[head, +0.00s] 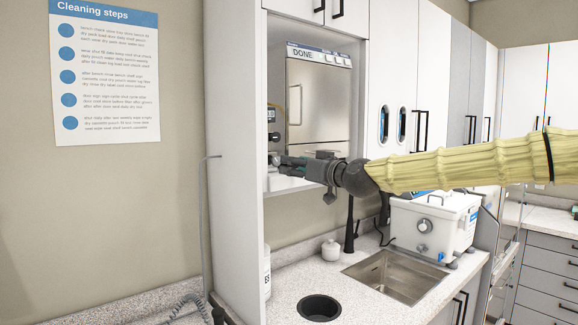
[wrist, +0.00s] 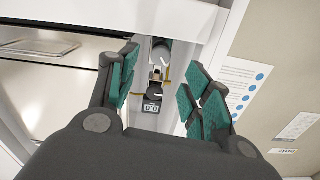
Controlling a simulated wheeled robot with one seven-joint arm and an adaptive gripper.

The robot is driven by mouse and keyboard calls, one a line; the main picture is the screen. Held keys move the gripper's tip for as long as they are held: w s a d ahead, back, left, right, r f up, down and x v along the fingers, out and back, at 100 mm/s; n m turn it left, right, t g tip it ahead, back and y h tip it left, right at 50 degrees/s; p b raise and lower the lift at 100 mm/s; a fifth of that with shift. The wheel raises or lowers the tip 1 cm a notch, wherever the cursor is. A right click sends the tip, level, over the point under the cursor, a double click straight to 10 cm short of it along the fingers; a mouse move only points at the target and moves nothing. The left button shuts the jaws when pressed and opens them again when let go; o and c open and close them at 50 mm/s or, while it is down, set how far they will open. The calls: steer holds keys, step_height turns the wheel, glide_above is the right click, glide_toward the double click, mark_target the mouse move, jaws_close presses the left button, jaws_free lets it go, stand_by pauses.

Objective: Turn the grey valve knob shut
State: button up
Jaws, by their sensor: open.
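A grey knob-like part (wrist: 160,52) shows in the wrist view, in a narrow gap beside the steel-fronted autoclave (head: 318,100). Below it in that view is a dark round part with a white mark (wrist: 154,93), with brass-coloured piping around them. I cannot tell for certain which is the valve knob. My gripper (wrist: 157,72) is open, its green-padded fingers to either side of these parts, with no visible contact. In the head view my gripper (head: 284,160) reaches into the left side of the autoclave bay, and it hides part of the fittings there.
The white cabinet side panel (head: 235,150) stands close to the left of the bay. Below are a steel sink (head: 390,278), a white bath unit (head: 435,222), a small white jar (head: 331,250) and a black round opening (head: 318,307).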

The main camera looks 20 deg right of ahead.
mark_target(277, 161)
steer(key=shift+v, duration=2.55)
steer(key=shift+n, duration=0.8)
steer(key=shift+r+b+x, duration=0.2)
steer(key=shift+b+x, duration=1.95)
steer(key=shift+x, duration=4.4)
